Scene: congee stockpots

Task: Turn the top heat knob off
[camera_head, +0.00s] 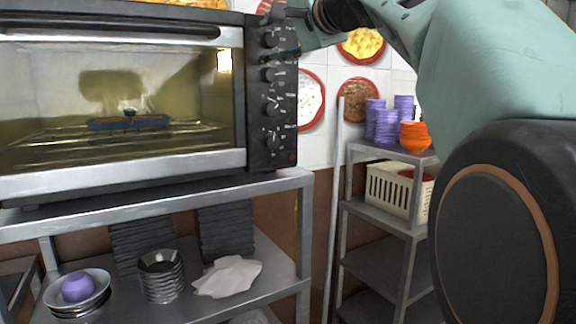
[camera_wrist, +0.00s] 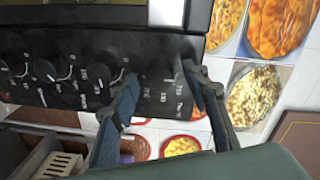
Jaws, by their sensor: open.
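The black oven control panel (camera_head: 282,125) carries a column of round dark knobs with white markings. The top heat knob (camera_head: 271,38) is near the panel's upper end, partly crowded by my gripper (camera_head: 283,34). In the wrist view the top heat knob (camera_wrist: 160,71) lies between the two fingertips of my gripper (camera_wrist: 160,76). The fingers are open, one on each side of it, with gaps visible. Whether they touch the panel is unclear. Its exact pointer angle is hard to read.
The oven (camera_head: 120,175) stands on a metal shelf unit (camera_head: 285,183). Lower knobs, including the second knob (camera_head: 270,73), sit close below. Food pictures (camera_head: 358,98) hang on the tiled wall. A side rack (camera_head: 405,228) holds purple bowls (camera_head: 384,122), orange bowls (camera_head: 414,136) and a cream basket (camera_head: 392,190).

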